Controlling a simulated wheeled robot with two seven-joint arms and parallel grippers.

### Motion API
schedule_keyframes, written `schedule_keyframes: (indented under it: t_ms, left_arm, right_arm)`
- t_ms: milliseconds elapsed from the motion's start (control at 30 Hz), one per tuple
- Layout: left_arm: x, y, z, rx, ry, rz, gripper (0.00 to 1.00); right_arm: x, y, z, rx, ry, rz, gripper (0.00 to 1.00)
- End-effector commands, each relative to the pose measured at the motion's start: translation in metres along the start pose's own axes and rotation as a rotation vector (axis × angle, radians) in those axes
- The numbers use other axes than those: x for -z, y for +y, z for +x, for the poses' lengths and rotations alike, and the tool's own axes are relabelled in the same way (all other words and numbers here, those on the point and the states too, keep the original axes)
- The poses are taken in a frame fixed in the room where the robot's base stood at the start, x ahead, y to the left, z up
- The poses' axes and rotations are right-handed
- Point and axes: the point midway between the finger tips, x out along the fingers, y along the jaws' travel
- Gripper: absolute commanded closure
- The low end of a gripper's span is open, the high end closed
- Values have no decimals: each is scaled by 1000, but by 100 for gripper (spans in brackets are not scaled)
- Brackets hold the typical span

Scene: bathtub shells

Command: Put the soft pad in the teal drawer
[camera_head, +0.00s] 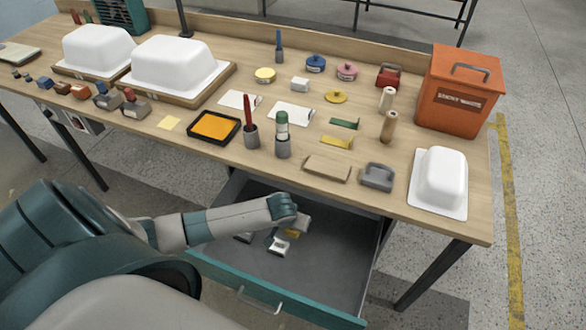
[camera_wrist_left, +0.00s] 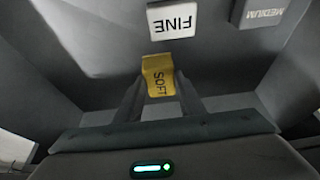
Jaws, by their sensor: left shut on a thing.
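The teal drawer (camera_head: 310,307) is pulled open under the table, with a grey inside and a handle on its teal front. My left gripper (camera_head: 284,237) is inside the drawer's opening, pointing down. It is shut on the yellow soft pad (camera_head: 293,233), which reads "SOFT" in the left wrist view (camera_wrist_left: 158,75) between the two fingers (camera_wrist_left: 157,98). I cannot tell whether the pad touches the drawer floor. A pale pad marked "FINE" (camera_wrist_left: 175,20) and another marked "MEDIUM" (camera_wrist_left: 265,12) lie beyond it. My right gripper is not in view.
The tabletop (camera_head: 375,215) overhangs the drawer's back. It carries white tub shells (camera_head: 178,62), a black-rimmed orange tray (camera_head: 214,126), a grey block (camera_head: 377,177) and an orange bin (camera_head: 458,95). The drawer's right side (camera_head: 345,255) is mostly bare.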

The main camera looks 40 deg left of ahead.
Motion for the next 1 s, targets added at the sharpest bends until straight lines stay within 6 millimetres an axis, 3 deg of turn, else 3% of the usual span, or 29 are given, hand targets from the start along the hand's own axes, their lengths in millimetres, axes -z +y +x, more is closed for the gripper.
schedule_keyframes:
  t_ms: [267,600,1000]
  left_arm:
    - [-2,0,4,0,-1,0,86]
    - [-15,1,36,0,0,0,86]
    - [-17,1,39,0,0,0,86]
  right_arm:
    - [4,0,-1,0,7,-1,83]
    - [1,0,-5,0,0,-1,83]
    - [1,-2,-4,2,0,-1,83]
